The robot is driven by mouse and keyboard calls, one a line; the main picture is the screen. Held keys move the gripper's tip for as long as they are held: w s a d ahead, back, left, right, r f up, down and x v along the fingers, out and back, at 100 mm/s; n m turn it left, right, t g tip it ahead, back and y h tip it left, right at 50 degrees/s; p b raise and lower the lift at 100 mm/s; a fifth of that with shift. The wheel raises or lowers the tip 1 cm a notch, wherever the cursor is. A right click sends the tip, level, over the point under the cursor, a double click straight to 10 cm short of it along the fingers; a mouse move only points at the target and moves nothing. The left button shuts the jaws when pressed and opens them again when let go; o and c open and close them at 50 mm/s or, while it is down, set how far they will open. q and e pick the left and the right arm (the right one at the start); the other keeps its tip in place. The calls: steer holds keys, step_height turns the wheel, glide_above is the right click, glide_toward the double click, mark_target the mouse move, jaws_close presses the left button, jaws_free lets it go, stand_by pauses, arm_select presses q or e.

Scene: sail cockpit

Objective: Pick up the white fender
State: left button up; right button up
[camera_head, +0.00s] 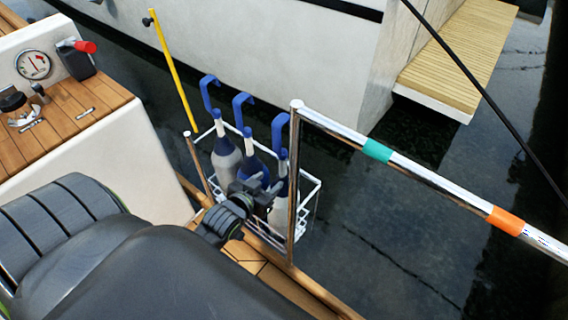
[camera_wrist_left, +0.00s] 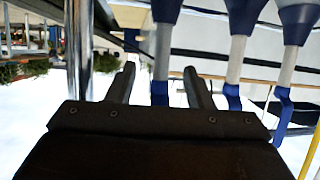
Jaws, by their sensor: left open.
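Three fenders with blue tops and blue hooks stand in a white wire basket (camera_head: 308,208) by the rail. The left fender (camera_head: 226,163) is pale grey, the middle one (camera_head: 252,164) looks dark blue, and the right one (camera_head: 280,206) is whitish and partly hidden. My left gripper (camera_head: 262,187) is open at the right fender, in front of the middle one. In the left wrist view, which is upside down, the right fender's pale neck (camera_wrist_left: 162,50) shows between the open fingers (camera_wrist_left: 159,69); I cannot tell whether it is between or beyond them. My right gripper is not in view.
A metal post and rail (camera_head: 345,132) with green and orange bands stand right beside the basket. A yellow pole (camera_head: 173,70) stands behind left. A white console (camera_head: 110,155) is at the left, and a white hull (camera_head: 280,50) lies across dark water.

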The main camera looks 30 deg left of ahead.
mark_target(280, 171)
arm_select(q)
steer(key=b+x, duration=0.1)
steer(key=x, duration=0.8)
steer(key=b+x, duration=0.1)
steer(key=x, duration=0.1)
steer(key=shift+a+f, duration=0.15)
steer(key=shift+f, duration=0.25)
steer(key=shift+w+f, duration=0.1)
steer(key=shift+w, duration=0.25)
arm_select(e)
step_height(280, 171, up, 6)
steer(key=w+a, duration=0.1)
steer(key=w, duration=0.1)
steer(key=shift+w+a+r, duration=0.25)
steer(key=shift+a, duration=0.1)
arm_select(q)
steer(key=shift+c, duration=0.5)
jaws_close()
